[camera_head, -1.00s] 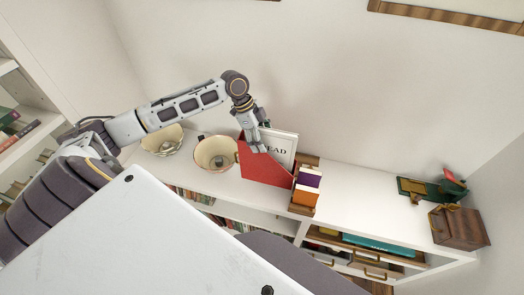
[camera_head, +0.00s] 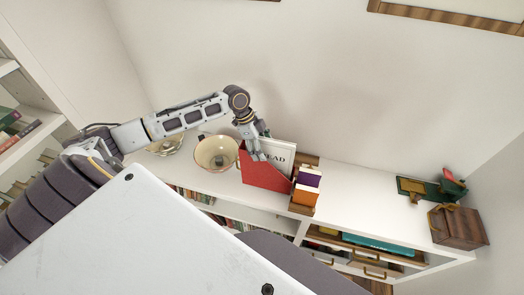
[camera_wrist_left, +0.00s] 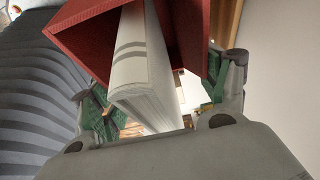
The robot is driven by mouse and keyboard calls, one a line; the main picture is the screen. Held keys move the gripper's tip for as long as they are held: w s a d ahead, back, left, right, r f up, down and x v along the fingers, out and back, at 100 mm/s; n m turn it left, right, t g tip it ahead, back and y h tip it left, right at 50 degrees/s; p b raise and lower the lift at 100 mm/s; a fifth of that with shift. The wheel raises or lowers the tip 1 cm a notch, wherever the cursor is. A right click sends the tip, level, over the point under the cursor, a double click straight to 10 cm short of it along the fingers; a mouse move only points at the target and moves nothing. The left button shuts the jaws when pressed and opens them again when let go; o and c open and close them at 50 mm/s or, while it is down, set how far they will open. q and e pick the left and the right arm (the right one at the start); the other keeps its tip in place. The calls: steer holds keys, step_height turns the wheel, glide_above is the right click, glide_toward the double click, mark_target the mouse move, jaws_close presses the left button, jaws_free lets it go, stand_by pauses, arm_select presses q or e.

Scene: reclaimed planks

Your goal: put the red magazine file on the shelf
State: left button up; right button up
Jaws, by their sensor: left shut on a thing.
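The red magazine file (camera_head: 265,176) is upright at the white shelf unit's top (camera_head: 350,190), between a cream bowl and some upright books. I cannot tell if its base touches the surface. A white book (camera_head: 284,154) with dark lettering stands in it. The file's far side is hidden. My right gripper is not in view.
The cream bowl (camera_head: 216,153) is just left of the file, with another bowl (camera_head: 165,146) beyond. Orange and purple books (camera_head: 306,190) in a wooden holder stand close on the right. A wooden box (camera_head: 458,226) stands far right. The top between is clear.

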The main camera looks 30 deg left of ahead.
arm_select(q)
steer(key=shift+w+f, duration=0.1)
steer(key=shift+f, duration=1)
steer(key=o, duration=1.8)
steer(key=shift+f, duration=0.15)
steer(key=shift+b+v, duration=0.55)
steer(key=shift+v, duration=5.55)
steer(key=shift+d, duration=0.15)
